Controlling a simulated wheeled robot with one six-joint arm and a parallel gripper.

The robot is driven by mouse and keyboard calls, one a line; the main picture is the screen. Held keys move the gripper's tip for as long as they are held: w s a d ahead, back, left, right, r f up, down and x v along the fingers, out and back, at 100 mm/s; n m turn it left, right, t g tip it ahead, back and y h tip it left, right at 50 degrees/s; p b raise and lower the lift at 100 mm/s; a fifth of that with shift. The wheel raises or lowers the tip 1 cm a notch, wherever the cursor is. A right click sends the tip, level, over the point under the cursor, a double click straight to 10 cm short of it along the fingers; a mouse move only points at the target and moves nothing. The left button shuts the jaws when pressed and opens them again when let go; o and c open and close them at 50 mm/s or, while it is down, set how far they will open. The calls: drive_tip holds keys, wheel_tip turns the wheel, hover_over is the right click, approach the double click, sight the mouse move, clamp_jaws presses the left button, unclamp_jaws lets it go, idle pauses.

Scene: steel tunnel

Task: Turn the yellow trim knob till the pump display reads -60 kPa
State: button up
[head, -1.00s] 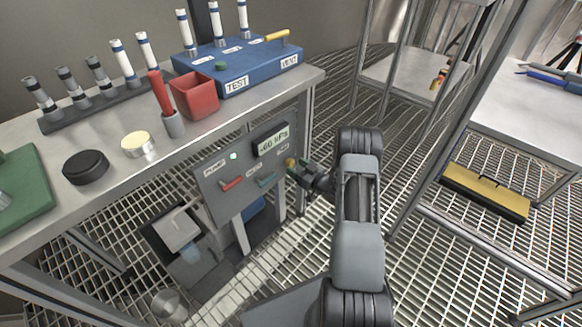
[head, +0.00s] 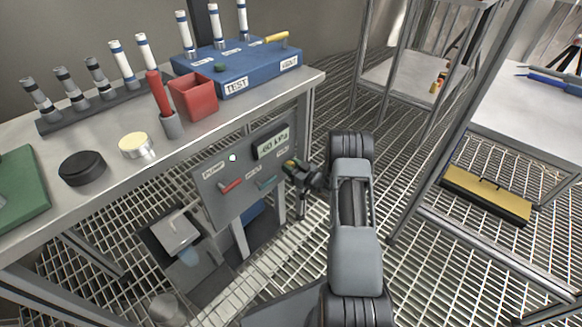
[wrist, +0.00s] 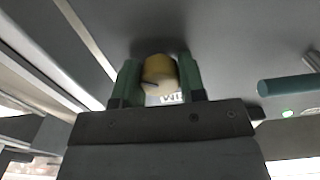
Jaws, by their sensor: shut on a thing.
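The yellow trim knob (wrist: 158,72) sits between the two green-tipped fingers of my gripper (wrist: 158,82) in the wrist view, and the gripper is shut on it. A dark mark shows on the knob's face. In the head view my gripper (head: 292,168) is at the right edge of the grey pump panel (head: 235,195) and mostly hides the knob. The pump display (head: 271,142) at the panel's upper right appears to read -60 kPa, though the text is small and blurred. A green lamp (head: 233,158) is lit on the panel.
The bench top (head: 110,190) overhangs the panel. A steel rack stands at the right, with grated floor between.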

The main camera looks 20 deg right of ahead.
drive_tip(key=c, duration=0.3)
drive_tip(key=shift+f+n+b, duration=0.2)
drive_tip(key=shift+n+b, duration=0.2)
drive_tip(key=shift+b, duration=0.05)
drive_tip(key=shift+c, duration=0.2)
drive_tip(key=shift+r+n+b, duration=0.15)
drive_tip(key=shift+n+b, duration=0.2)
drive_tip(key=shift+n, duration=0.35)
drive_tip(key=o, duration=0.9)
drive_tip(key=p+v, duration=0.4)
drive_tip(key=v, duration=0.9)
drive_tip(key=shift+s+d, duration=0.1)
drive_tip(key=shift+s, duration=0.3)
